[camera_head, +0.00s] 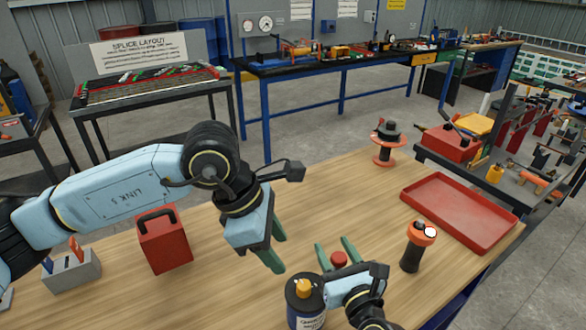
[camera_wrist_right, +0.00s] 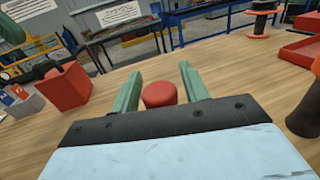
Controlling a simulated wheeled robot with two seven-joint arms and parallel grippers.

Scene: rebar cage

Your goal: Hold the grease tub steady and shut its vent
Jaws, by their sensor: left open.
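A dark blue round container with a yellow-orange cap (camera_head: 304,288) and a white label stands at the front edge of the view; it looks like the grease tub, but I cannot read its label fully. The cap may be its vent; I cannot tell its setting. My left gripper (camera_head: 279,254) is open and empty above the table, behind and left of the container. My right gripper (camera_head: 338,250) is just right of the container. Its green fingers are apart, with a small red round piece (camera_wrist_right: 160,94) between them; I see no clear grip on it.
A red can with a handle (camera_head: 163,243) stands left on the wooden table (camera_head: 230,300). A black and orange device with a dial (camera_head: 416,242) stands to the right, before a red tray (camera_head: 460,212). A spool (camera_head: 385,145) stands at the back. The table's middle is clear.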

